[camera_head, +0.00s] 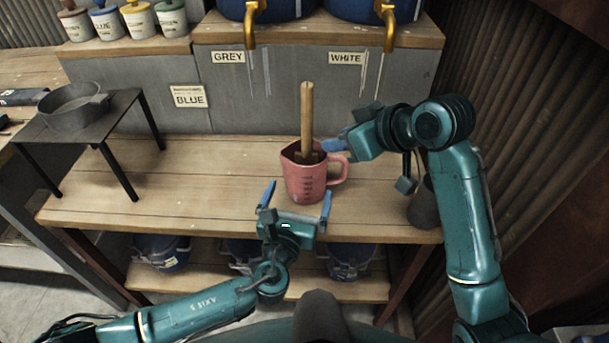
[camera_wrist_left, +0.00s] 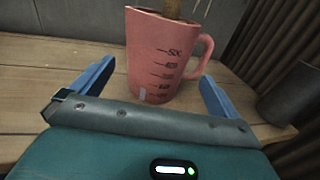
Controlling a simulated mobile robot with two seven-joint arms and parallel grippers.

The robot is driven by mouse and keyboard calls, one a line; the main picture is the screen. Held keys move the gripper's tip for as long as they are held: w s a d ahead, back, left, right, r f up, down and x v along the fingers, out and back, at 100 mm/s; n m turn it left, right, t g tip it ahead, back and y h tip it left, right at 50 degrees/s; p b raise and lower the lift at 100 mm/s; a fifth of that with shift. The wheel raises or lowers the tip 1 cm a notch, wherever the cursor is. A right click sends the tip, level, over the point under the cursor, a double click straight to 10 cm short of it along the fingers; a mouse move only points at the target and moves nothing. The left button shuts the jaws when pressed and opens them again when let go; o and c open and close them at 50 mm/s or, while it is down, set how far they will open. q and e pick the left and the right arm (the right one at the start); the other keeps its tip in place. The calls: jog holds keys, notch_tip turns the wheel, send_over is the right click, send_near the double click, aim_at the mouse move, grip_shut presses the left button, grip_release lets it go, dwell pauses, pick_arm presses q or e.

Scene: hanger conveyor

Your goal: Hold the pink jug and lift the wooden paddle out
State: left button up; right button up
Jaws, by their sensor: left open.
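The pink jug (camera_head: 303,184) stands upright on the wooden bench, its handle to the right. It also shows in the left wrist view (camera_wrist_left: 160,58), with dark measuring marks on its side. The wooden paddle (camera_head: 307,112) stands upright in the jug; its lower end is hidden inside. My left gripper (camera_head: 297,195) is open in front of the jug, its blue fingers spread to either side and apart from it. My right gripper (camera_head: 334,146) is beside the jug's upper right, near the handle and the paddle. Whether its fingers are open or shut is unclear.
A black stand (camera_head: 118,106) with a grey pan (camera_head: 73,105) is at the left. A dark grey cup (camera_head: 424,204) stands at the right, partly behind my right arm. Brass taps (camera_head: 251,24) hang above the back. The bench between stand and jug is clear.

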pick_arm(q)
jog(key=w, duration=0.2)
jog(key=w+d, duration=0.1)
jog(key=w, duration=0.4)
jog(key=shift+w+d, duration=0.2)
jog(key=shift+d, duration=0.05)
jog(key=c, duration=1.2)
pick_arm(e)
jog(key=shift+o, duration=1.2)
jog(key=shift+a+r, duration=0.2)
jog(key=shift+a, duration=0.05)
jog(key=m+g+h, duration=0.1)
jog(key=m+h, duration=0.5)
send_near(306, 105)
jog(key=w, duration=0.1)
jog(key=shift+m, duration=0.4)
jog(key=x, duration=1.1)
jog(key=shift+w+f, duration=0.25)
jog(key=shift+w, duration=0.05)
